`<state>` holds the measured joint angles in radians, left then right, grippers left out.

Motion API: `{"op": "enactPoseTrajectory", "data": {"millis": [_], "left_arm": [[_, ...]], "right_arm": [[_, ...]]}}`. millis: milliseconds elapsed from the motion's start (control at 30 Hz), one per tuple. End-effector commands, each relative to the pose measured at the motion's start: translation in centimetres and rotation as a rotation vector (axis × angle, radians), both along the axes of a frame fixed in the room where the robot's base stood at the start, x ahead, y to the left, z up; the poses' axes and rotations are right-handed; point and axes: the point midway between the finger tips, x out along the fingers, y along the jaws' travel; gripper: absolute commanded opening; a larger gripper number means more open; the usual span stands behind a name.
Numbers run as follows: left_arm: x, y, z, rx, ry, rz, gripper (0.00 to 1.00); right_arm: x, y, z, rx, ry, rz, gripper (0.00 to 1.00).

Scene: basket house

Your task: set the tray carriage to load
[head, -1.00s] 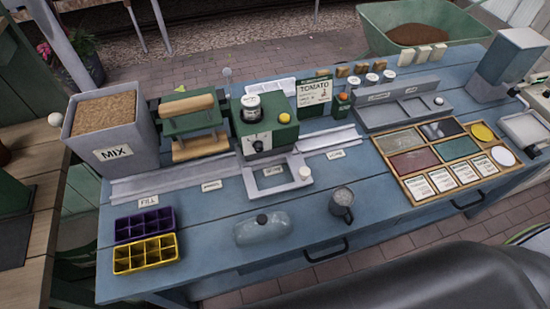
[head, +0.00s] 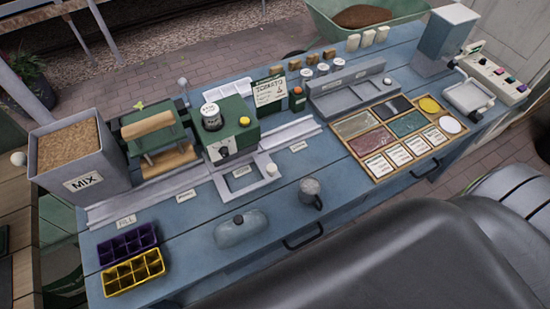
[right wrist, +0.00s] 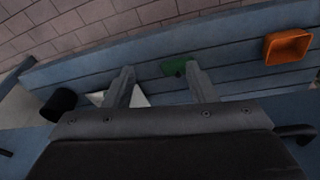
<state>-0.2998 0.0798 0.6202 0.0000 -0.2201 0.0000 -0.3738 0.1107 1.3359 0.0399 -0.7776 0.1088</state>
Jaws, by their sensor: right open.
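The tray carriage (head: 245,189) is a pale grey open frame with a white knob (head: 271,169) on its right side. It sits in front of the green seeding machine (head: 229,138), at a middle label between the FILL label (head: 126,221) and the label at the rail's right end (head: 298,147). The grey rail (head: 150,198) runs left and right of it. My right gripper (right wrist: 162,86) is open in the right wrist view, its fingers apart with nothing held. It is not seen in the head view. My left gripper is not in view.
Purple (head: 126,241) and yellow (head: 133,273) cell trays lie at the front left. A glass-like cloche (head: 241,228) and a grey mug (head: 311,192) stand before the carriage. In the right wrist view, a green thing (right wrist: 177,66) and an orange container (right wrist: 287,47) show.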

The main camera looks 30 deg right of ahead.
Motion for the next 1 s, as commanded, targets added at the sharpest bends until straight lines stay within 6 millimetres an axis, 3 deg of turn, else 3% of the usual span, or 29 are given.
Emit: {"op": "enactPoseTrajectory", "data": {"millis": [33, 200, 433, 567, 667, 1000], "left_arm": [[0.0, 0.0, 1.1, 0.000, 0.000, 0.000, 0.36], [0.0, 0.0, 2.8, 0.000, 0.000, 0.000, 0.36], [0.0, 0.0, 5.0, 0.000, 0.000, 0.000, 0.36], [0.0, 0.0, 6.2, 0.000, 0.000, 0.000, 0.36], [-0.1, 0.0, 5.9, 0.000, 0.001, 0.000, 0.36], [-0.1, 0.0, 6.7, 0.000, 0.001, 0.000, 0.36]], "right_arm": [[1.2, 0.0, 2.9, 0.002, -0.017, -0.007, 0.51], [3.7, 0.2, 10.3, 0.013, -0.047, -0.034, 0.51], [5.4, 1.0, 20.9, 0.029, -0.086, -0.061, 0.51], [7.7, 2.0, 26.5, 0.127, -0.112, -0.226, 0.51], [9.7, 2.3, 26.1, 0.210, -0.098, -0.380, 0.51], [16.7, 3.8, 30.2, 0.470, 0.004, -0.947, 0.51]]}}
